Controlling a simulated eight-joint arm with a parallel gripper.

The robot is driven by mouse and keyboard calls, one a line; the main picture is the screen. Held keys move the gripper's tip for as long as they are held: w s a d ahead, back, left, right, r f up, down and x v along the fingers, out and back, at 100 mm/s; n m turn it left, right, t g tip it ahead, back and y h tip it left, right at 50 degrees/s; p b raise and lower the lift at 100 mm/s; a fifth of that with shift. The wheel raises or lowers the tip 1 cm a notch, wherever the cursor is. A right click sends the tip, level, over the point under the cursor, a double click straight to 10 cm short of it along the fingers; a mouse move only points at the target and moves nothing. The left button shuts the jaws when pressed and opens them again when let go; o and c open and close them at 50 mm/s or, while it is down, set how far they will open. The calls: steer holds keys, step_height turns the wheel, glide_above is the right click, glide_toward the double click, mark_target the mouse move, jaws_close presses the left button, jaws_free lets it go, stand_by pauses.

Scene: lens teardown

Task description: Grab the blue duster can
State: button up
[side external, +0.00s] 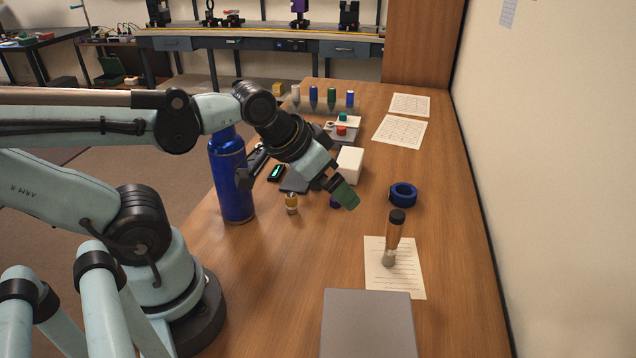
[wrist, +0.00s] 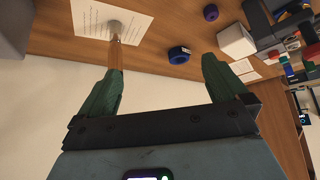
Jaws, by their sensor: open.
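The blue duster can (side external: 232,185) is a tall blue cylinder standing upright near the table's left edge in the side external view. My arm passes in front of its top and hides it. The can does not show in the wrist view. My gripper (side external: 346,194), with green fingers, is above the table to the right of the can and apart from it. In the wrist view my gripper (wrist: 158,65) is open, with its fingers spread wide and nothing held between them.
A brush (side external: 394,235) stands on a paper sheet. A grey flat case (side external: 368,325) lies at the front. Several small bottles stand at the back.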

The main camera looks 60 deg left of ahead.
step_height(320, 180, up, 6)
steer(key=n+g+y, duration=0.8)
steer(key=n+y, duration=0.6)
steer(key=n, duration=0.5)
glide_above(227, 154)
steer(key=w+d, duration=0.2)
steer(key=d, duration=0.2)
steer(key=shift+s+a+r, duration=0.15)
steer(key=shift+s+a, duration=0.05)
steer(key=shift+s, duration=0.05)
step_height(227, 154, down, 4)
steer(key=shift+r, duration=0.2)
steer(key=shift+f, duration=0.45)
steer(key=shift+a+f, duration=0.15)
steer(key=shift+a, duration=0.05)
steer(key=shift+x, duration=3.55)
